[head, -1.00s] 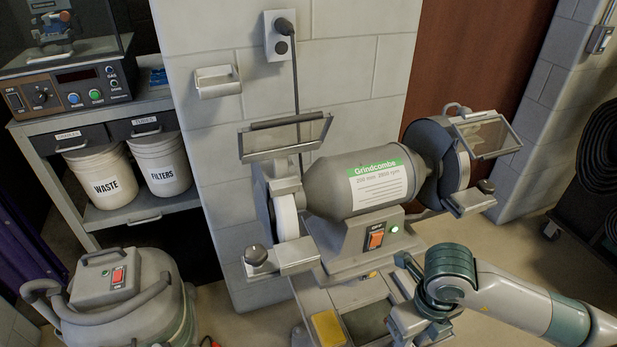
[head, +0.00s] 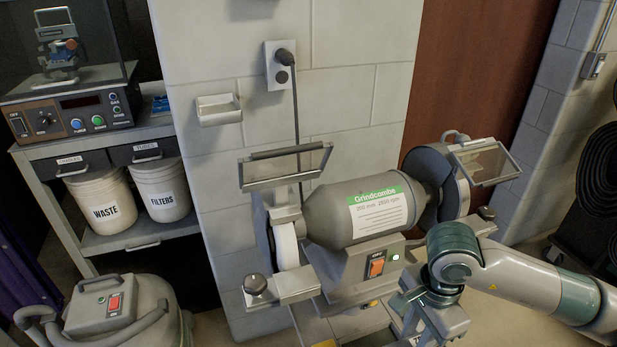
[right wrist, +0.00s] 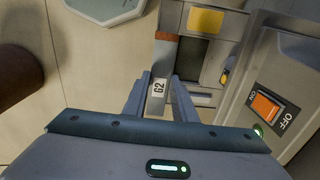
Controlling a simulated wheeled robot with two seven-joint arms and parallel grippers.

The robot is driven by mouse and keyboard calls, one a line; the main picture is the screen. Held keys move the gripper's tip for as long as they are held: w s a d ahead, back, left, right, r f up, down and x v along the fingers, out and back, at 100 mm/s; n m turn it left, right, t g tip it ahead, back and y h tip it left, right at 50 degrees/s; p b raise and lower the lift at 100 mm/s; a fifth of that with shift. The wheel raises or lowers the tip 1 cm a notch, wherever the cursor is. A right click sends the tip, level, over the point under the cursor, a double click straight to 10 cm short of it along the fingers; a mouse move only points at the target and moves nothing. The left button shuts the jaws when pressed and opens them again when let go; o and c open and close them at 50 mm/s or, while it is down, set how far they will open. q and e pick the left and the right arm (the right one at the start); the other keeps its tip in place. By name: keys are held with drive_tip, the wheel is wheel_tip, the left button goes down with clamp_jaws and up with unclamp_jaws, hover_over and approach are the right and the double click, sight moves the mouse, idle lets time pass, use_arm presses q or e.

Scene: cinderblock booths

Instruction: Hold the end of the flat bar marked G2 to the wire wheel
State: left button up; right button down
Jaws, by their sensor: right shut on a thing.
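The flat bar marked G2 (right wrist: 165,62) shows in the right wrist view, with its G2 label between my fingers and an orange-brown band at its far end. My right gripper (right wrist: 160,88) is shut on it. In the head view my right gripper is low in front of the grinder (head: 365,205), right of centre; the bar cannot be made out there. The grinder has a pale wheel (head: 285,245) on the left and a grey wheel (head: 463,190) in a dark guard on the right. I cannot tell which is wire. The bar appears apart from both. My left gripper is out of view.
Clear shields and tool rests flank both wheels. The orange switch (head: 376,266) has a lit green lamp beside it. A yellow block (right wrist: 206,21) lies by the grinder's tray. A vacuum (head: 115,310) and a shelf with bins (head: 105,205) stand left; a cinderblock wall is behind.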

sight(412, 337)
drive_tip(key=r+n, duration=0.1)
drive_tip(key=n, duration=0.1)
drive_tip(key=w+r+n, duration=0.1)
drive_tip(key=n, duration=0.2)
drive_tip(key=r+n, duration=0.1)
drive_tip(key=n, duration=0.1)
drive_tip(key=shift+w+r, duration=0.1)
drive_tip(key=shift+w, duration=0.05)
drive_tip(key=r+n, duration=0.1)
drive_tip(key=n, duration=0.1)
drive_tip(key=r+n, duration=0.1)
drive_tip(key=n, duration=0.4)
drive_tip(key=shift+w+d+r, duration=0.1)
drive_tip(key=shift+w+r, duration=0.3)
